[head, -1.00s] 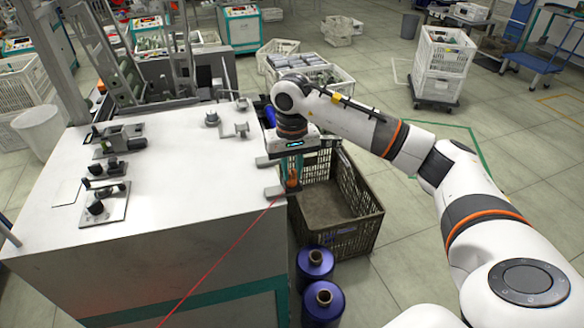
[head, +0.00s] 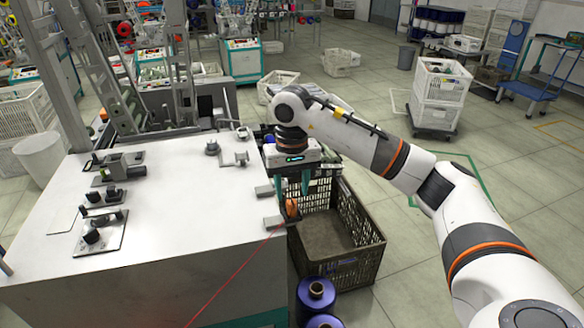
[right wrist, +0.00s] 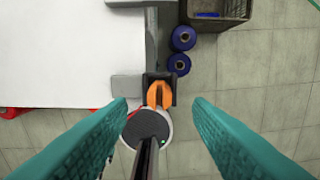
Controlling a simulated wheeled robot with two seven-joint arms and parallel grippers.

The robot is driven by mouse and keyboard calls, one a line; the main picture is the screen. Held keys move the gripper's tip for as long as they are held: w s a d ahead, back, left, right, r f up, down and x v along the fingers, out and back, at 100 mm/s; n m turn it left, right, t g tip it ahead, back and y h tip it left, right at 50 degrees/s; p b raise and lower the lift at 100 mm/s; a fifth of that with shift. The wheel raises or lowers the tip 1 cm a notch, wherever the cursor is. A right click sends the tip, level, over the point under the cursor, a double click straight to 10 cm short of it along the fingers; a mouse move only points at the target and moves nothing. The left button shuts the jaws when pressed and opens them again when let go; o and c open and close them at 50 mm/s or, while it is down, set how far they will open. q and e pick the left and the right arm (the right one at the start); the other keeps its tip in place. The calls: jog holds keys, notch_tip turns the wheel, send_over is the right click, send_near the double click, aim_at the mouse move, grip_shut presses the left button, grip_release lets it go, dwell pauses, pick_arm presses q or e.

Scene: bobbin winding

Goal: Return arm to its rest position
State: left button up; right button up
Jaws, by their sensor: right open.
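My right gripper (head: 293,184) is open, with its two teal fingers pointing down. It is just above a small orange part (head: 291,207) at the right edge of the white machine top (head: 180,215). In the right wrist view the open fingers (right wrist: 159,103) stand wide apart with nothing between their tips. The orange part (right wrist: 159,94) sits in a dark holder and lies apart from both fingers. My right arm reaches in from the lower right. My left gripper is not in view.
A dark crate (head: 365,262) stands on the floor close to the right of the machine top, below my gripper. Blue bobbins (head: 316,294) stand in front of it. Metal fixtures (head: 98,230) sit on the left of the top.

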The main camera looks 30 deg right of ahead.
notch_tip(320, 180, up, 8)
jog(key=shift+r, duration=0.15)
